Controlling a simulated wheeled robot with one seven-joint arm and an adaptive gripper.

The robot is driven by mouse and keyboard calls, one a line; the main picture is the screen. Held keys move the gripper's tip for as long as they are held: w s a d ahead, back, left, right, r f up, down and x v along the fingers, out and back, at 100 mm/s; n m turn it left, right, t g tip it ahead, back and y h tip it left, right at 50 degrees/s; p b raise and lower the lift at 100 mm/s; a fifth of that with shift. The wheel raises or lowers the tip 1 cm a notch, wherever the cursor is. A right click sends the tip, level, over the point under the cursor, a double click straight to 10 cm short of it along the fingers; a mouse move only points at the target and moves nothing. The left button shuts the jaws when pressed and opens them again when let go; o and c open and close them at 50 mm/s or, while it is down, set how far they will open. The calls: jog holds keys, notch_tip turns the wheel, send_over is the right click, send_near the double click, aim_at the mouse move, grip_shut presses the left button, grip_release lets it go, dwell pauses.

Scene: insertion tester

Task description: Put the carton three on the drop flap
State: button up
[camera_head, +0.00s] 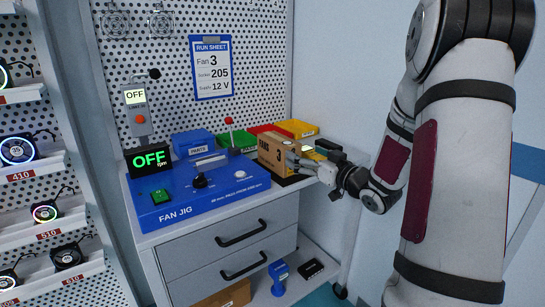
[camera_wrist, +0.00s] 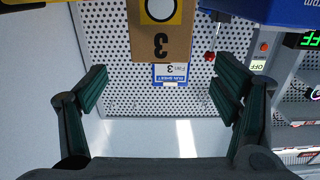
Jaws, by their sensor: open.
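The carton three (camera_head: 270,151), a brown box marked "FANS 3", stands upright on the bench top at the right end of the blue fan jig. A dark flat plate (camera_head: 290,181) shows at its base; I cannot tell whether this is the drop flap. My gripper (camera_head: 306,163) is at the carton's right side, its fingers spread. In the wrist view the carton (camera_wrist: 161,42) appears upside down, beyond and between the open fingers (camera_wrist: 160,88), with a gap in the picture. The carton's far side is hidden.
The blue fan jig (camera_head: 175,208) with its knob and green button fills the bench left of the carton. A blue parts bin (camera_head: 194,144), a red lever (camera_head: 229,121) and a yellow bin (camera_head: 297,128) stand behind. A fan rack (camera_head: 40,155) is at left.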

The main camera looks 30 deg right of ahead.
aim_at(294, 149)
jog(key=w+b, duration=0.1)
jog(key=w, duration=0.5)
jog(key=shift+w+a+f, duration=0.1)
jog(key=shift+w, duration=0.1)
jog(key=shift+w+a+f+b, duration=0.1)
jog(key=shift+w+b, duration=0.3)
jog(key=shift+w, duration=1)
jog(key=shift+w+a+f+b, duration=0.1)
jog(key=shift+w+b, duration=0.25)
jog(key=shift+w, duration=1)
jog(key=shift+r, duration=0.1)
jog(key=c, duration=1.4)
